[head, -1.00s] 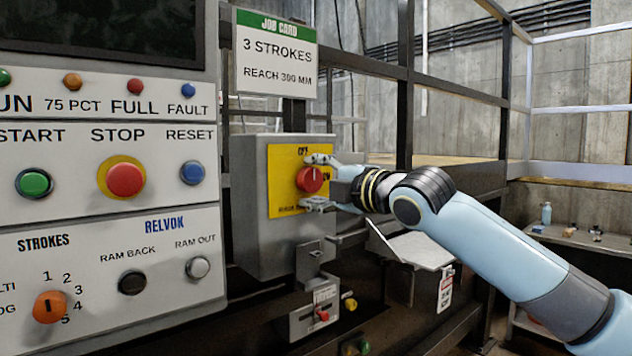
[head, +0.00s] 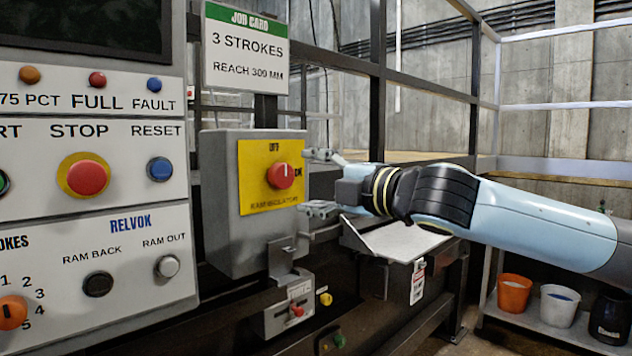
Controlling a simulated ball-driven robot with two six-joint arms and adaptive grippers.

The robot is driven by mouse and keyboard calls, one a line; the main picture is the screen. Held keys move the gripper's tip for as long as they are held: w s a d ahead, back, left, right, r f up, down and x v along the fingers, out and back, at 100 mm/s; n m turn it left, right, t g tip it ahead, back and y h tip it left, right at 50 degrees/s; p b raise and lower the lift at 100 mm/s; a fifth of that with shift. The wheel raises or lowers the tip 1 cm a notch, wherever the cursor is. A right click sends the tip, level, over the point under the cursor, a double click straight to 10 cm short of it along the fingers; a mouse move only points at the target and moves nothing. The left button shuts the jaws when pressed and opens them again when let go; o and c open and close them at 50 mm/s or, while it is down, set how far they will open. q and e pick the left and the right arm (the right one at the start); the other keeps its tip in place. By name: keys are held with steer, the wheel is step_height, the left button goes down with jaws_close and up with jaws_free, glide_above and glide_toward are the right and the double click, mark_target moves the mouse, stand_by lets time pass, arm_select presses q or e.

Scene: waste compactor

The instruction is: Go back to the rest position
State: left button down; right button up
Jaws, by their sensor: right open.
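My right gripper (head: 322,182) is open and empty, its two fingers pointing left. It stands just right of the grey isolator box (head: 222,200), apart from the red knob (head: 281,175) on the box's yellow plate (head: 253,198). The knob's white mark points up. The plate reads RAM ISOLATOR, with OFF at the top, partly blurred. My right arm comes in from the right edge. My left gripper is not in view.
The control panel (head: 120,210) with its buttons fills the left. A job card (head: 246,50) hangs above the box. A small bracket box (head: 290,305) sits below it. A shelf at lower right holds an orange bucket (head: 514,293), a white bucket (head: 558,305) and a black container (head: 609,318).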

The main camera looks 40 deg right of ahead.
steer(key=shift+s, duration=0.3)
stand_by(0.4)
